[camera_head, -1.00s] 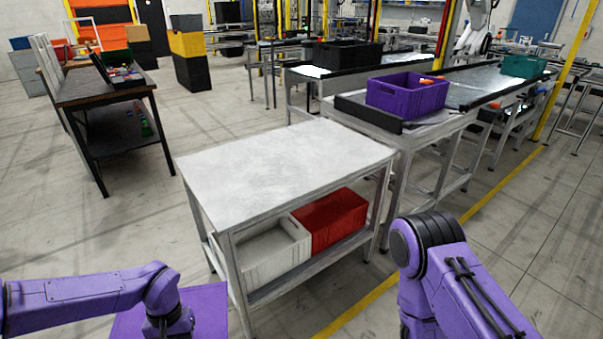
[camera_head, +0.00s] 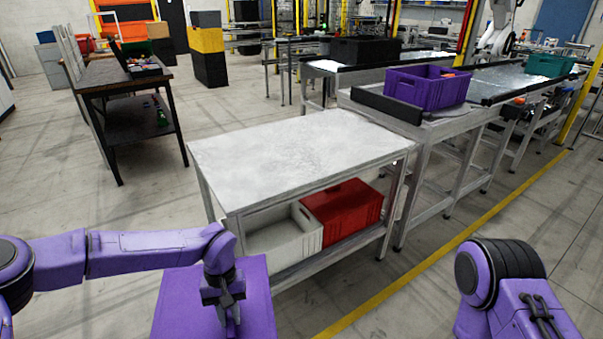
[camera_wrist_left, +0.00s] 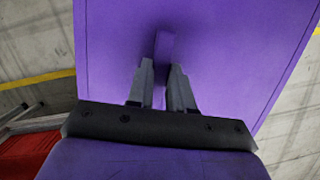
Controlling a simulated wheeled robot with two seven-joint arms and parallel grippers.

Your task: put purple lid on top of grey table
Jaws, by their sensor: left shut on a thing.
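The purple lid (camera_head: 257,291) is a flat panel in front of the near left corner of the grey table, lower in the picture than its top. My left gripper (camera_head: 232,318) is over the lid and shut on its raised handle. The left wrist view shows the two fingers (camera_wrist_left: 162,88) on either side of the handle (camera_wrist_left: 165,48), with the lid (camera_wrist_left: 225,40) spread out beyond. The grey table (camera_head: 290,155) has a bare, light top. My right arm shows at the lower right, but its gripper is out of view.
A white crate (camera_head: 300,238) and a red crate (camera_head: 345,208) stand on the grey table's lower shelf. A purple crate (camera_head: 425,92) sits on the conveyor behind right. A dark workbench (camera_head: 115,78) stands at left. Open floor lies between.

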